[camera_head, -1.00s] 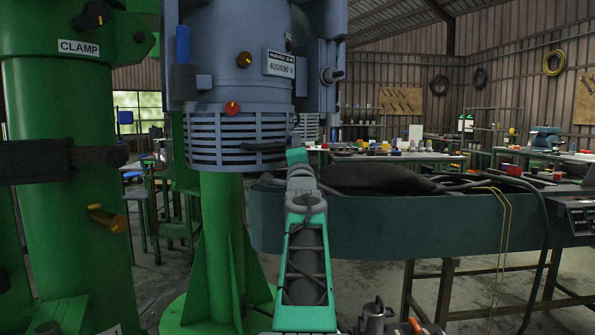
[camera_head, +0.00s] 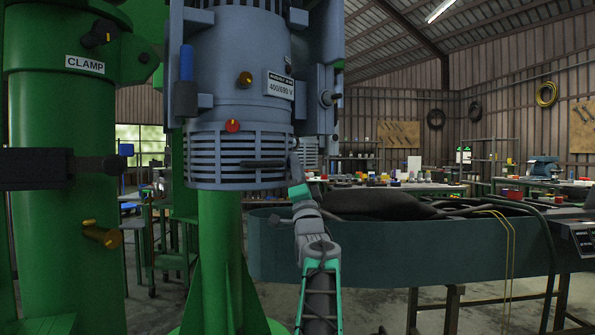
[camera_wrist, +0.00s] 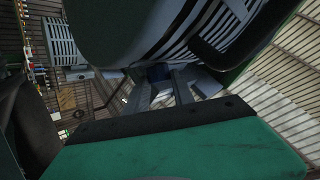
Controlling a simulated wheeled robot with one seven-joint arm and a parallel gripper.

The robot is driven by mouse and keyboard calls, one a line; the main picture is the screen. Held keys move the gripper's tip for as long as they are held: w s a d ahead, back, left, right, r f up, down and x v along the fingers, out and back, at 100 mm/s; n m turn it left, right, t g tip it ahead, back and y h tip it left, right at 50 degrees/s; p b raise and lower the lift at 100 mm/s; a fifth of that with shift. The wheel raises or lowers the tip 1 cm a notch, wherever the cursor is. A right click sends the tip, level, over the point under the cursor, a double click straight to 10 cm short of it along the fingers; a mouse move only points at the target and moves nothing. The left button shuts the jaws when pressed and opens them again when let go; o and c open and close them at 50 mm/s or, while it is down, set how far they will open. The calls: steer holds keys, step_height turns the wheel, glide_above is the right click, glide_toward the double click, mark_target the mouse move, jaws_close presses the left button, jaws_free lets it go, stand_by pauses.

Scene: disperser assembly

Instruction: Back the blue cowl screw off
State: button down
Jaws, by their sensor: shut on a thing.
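The grey-blue motor housing (camera_head: 240,60) with its slotted cowl (camera_head: 205,158) stands at the left of centre in the head view. The curved cowl also fills the top of the wrist view (camera_wrist: 150,30). In the wrist view my gripper (camera_wrist: 160,82) has its two grey fingers closed on a small dark blue piece, the blue cowl screw (camera_wrist: 158,72), just under the cowl's edge. Most of the screw is hidden by the fingers and shadow. In the head view my arm reaches up to the cowl's lower right side, and the fingertips and screw cannot be made out.
A red knob (camera_head: 232,126) and a brown-yellow knob (camera_head: 245,79) sit on the housing. A black bar handle (camera_head: 263,163) juts from the cowl near my arm. A green clamp column (camera_head: 65,190) stands left. A dark teal-sided bench (camera_head: 430,245) lies right behind my arm.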

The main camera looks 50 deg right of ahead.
steer(key=shift+s+a+r, duration=0.1)
steer(key=shift+a+r, duration=0.05)
steer(key=shift+r, duration=0.15)
steer(key=c, duration=1.3)
jaws_free()
steer(key=shift+o, duration=1.1)
steer(key=shift+f, duration=0.2)
steer(key=v, duration=0.7)
steer(key=shift+s+f, duration=0.15)
steer(key=shift+f, duration=0.15)
steer(key=shift+a, duration=0.15)
